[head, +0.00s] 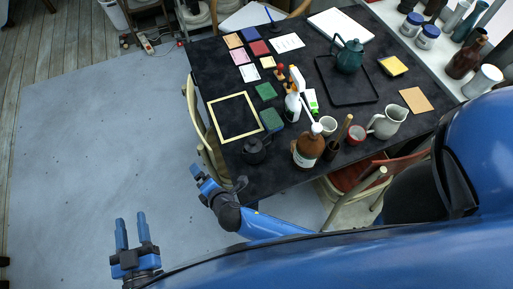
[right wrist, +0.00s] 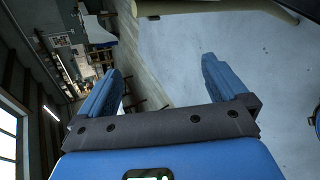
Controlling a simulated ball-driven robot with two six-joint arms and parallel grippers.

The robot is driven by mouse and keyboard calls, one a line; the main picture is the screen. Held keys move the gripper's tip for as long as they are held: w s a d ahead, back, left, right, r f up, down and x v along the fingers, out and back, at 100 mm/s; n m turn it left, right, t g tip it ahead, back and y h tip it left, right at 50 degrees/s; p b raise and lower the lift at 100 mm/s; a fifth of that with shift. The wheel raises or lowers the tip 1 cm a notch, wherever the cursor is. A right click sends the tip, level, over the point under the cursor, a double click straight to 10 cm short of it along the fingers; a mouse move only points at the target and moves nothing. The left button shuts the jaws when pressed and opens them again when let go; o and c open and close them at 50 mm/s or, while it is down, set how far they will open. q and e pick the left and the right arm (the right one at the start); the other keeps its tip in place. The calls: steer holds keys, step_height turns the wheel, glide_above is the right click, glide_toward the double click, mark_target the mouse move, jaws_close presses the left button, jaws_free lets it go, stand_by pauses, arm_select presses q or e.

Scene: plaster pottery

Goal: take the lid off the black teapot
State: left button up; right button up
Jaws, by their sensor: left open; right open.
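The black teapot (head: 256,150) stands on the dark table near its front left edge, in the head view. It is small and dark against the dark top, and its lid looks to be on it. My left gripper (head: 131,220) is open and empty over the floor at lower left, well away from the table. My right gripper (head: 199,181) is beside the table's front left edge, to the lower left of the black teapot and apart from it. It shows open and empty in the right wrist view (right wrist: 161,70), where the teapot is not in view.
A green teapot (head: 349,57) is farther back. A chair (head: 190,101) stands at the left edge. The left floor is clear.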

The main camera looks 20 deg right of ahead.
steer(key=w+d+f+n+h, duration=0.1)
steer(key=d+n+h, duration=0.2)
steer(key=n+h, duration=0.55)
steer(key=h, duration=0.3)
glide_toward(249, 157)
steer(key=x, duration=0.3)
steer(key=shift+w, duration=0.25)
steer(key=shift+d, duration=0.25)
steer(key=x, duration=0.5)
steer(key=shift+w+f, duration=0.1)
steer(key=shift+f, duration=0.05)
steer(key=shift+p+x, duration=0.4)
steer(key=shift+x, duration=2.25)
steer(key=shift+c, duration=0.2)
steer(key=c, duration=0.9)
steer(key=shift+r, duration=0.2)
